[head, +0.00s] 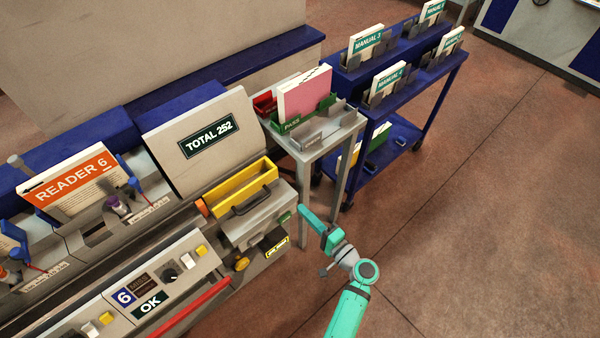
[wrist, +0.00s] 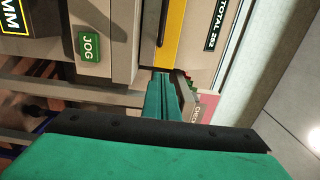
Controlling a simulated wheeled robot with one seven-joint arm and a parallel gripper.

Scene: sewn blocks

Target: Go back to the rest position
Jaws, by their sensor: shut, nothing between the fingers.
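I cannot tell exactly how far the fingertips are from the machine's edge.
The machine has a yellow tray (head: 240,190), a "TOTAL 252" panel (head: 208,140) and a green JOG button (wrist: 89,47). The grey stand (head: 345,122) holds a green bin (head: 292,125) with pink-covered blocks. A blue cart (head: 405,85) stands behind. The floor to the right is clear.

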